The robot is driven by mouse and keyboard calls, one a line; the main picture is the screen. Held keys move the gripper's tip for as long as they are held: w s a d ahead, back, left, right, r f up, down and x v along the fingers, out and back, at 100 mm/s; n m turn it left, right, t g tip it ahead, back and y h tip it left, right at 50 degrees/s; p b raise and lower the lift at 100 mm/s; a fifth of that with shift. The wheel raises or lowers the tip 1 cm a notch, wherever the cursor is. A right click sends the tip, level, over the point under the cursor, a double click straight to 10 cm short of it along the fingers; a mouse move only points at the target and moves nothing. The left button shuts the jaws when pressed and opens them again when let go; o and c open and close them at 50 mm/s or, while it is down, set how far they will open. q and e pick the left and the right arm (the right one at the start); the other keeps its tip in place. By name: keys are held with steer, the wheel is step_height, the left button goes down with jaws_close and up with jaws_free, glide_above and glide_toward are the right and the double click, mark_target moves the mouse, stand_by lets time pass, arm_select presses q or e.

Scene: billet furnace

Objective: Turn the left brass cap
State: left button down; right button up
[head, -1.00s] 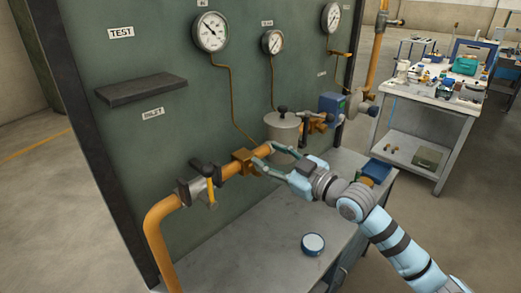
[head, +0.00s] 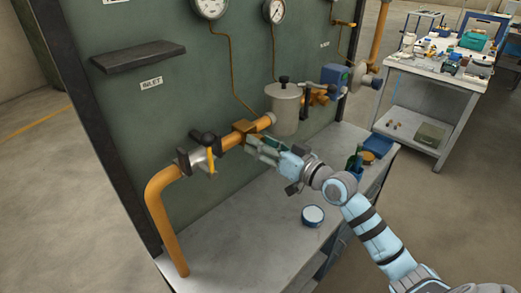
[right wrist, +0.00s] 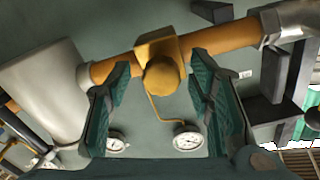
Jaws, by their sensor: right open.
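A brass cap (right wrist: 162,75) sits on a brass block (right wrist: 158,46) on the orange pipe. The block also shows in the head view (head: 247,127), where the cap is hard to make out. My right gripper (head: 252,144) is in front of the pipe, just below the block. In the right wrist view its green fingers (right wrist: 160,78) are open, one on each side of the cap, with visible gaps. I cannot tell how far the fingertips reach past the cap. My left gripper is not in view.
A valve with a dark knob and yellow lever (head: 204,150) is on the pipe to the left. A grey canister (head: 284,108) stands close on the right. A round blue-rimmed lid (head: 312,215) lies on the grey bench (head: 235,235) below. A dark shelf (head: 140,56) juts from the panel.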

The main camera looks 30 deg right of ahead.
steer(key=shift+w+a+r, duration=0.1)
steer(key=shift+w+a, duration=0.15)
steer(key=shift+w, duration=0.15)
jaws_close()
steer(key=shift+r+m+p, duration=0.2)
steer(key=shift+m+p, duration=0.55)
steer(key=shift+m, duration=0.85)
steer(key=shift+f, duration=0.2)
jaws_free()
steer(key=shift+d, duration=0.1)
